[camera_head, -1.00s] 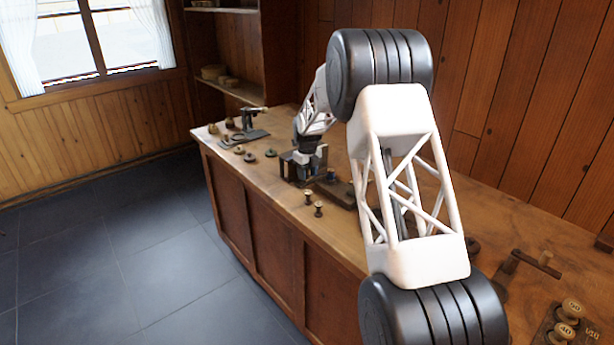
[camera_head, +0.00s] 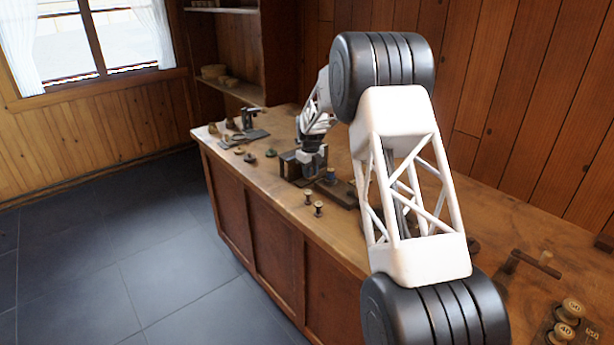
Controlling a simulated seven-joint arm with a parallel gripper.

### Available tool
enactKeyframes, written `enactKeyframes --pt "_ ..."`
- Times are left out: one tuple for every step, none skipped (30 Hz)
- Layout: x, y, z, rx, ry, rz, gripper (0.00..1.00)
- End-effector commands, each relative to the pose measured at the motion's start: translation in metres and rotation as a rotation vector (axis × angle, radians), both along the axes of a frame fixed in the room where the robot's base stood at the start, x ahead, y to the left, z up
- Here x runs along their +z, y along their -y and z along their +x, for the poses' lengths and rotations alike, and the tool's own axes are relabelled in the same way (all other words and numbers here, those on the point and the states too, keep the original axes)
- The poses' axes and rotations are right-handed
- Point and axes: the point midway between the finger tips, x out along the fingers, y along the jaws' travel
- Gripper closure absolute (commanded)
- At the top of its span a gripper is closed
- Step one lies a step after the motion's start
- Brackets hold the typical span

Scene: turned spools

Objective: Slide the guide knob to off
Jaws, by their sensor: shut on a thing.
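A dark wooden guide device (camera_head: 342,193) with a low base and a small upright block at its left end (camera_head: 289,167) stands on the workbench. My gripper (camera_head: 314,174) is down at this device, just right of the upright block. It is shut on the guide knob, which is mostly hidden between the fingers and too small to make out. A small blue-topped piece (camera_head: 331,174) shows just right of the fingers. The markings for the knob's positions cannot be read from here.
Two small spools (camera_head: 318,208) stand in front of the device near the bench (camera_head: 262,190) edge. Several small round pieces and a dark stand (camera_head: 257,133) lie to the left. A crank (camera_head: 533,262) and numbered knobs (camera_head: 565,330) are at right.

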Motion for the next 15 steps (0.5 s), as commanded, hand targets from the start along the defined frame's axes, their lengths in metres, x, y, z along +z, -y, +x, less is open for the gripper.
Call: enactKeyframes --pt "0.0 0.001 0.002 0.0 0.001 0.001 0.9" --pt "0.0 0.002 0.002 0.0 0.001 0.001 0.9" --pt "0.0 0.003 0.003 0.0 0.001 0.001 0.9" --pt "0.0 0.004 0.004 0.0 0.001 0.001 0.9" --pt "0.001 0.005 0.005 0.0 0.001 0.001 0.9" --pt "0.001 0.006 0.006 0.0 0.001 0.001 0.9" --pt "0.001 0.006 0.007 0.0 0.001 0.001 0.9" --pt "0.001 0.007 0.007 0.0 0.001 0.001 0.9" --pt "0.001 0.008 0.008 0.0 0.001 0.0 0.9" --pt "0.001 0.009 0.009 0.0 0.001 0.0 0.9" --pt "0.001 0.01 0.01 0.0 0.001 0.0 0.9" --pt "0.001 0.011 0.011 0.0 0.001 0.0 0.9" --pt "0.001 0.011 0.012 0.0 0.001 0.001 0.9" --pt "0.001 0.012 0.012 0.0 0.001 0.001 0.9" --pt "0.001 0.013 0.013 0.0 0.001 0.001 0.9"
